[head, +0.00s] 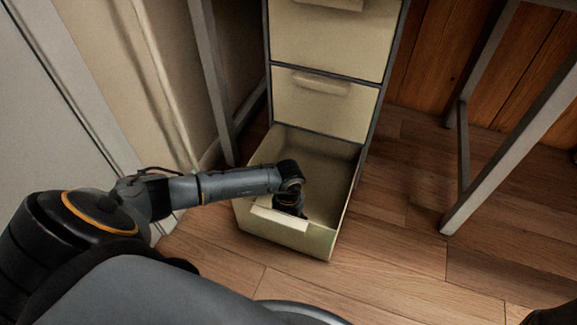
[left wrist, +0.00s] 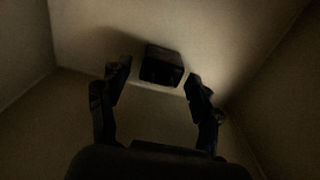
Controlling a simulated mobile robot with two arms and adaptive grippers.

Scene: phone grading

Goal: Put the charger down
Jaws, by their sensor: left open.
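The charger (left wrist: 163,66) is a small dark block in the left wrist view. It rests on the pale drawer floor, just ahead of my left gripper's fingertips. My left gripper (left wrist: 158,82) is open, with one finger on each side of the space before the charger, and nothing is between the pads. In the head view my left gripper (head: 290,210) reaches down into the open bottom drawer (head: 335,225), and its fingers and the charger are hidden there. My right gripper does not show.
The drawer cabinet (head: 325,105) stands behind, its upper drawers shut. The open drawer's front and side walls surround my left gripper. A metal table leg (head: 465,205) stands at the right and another grey leg (head: 212,85) at the left. The wooden floor (head: 395,265) at the front right is clear.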

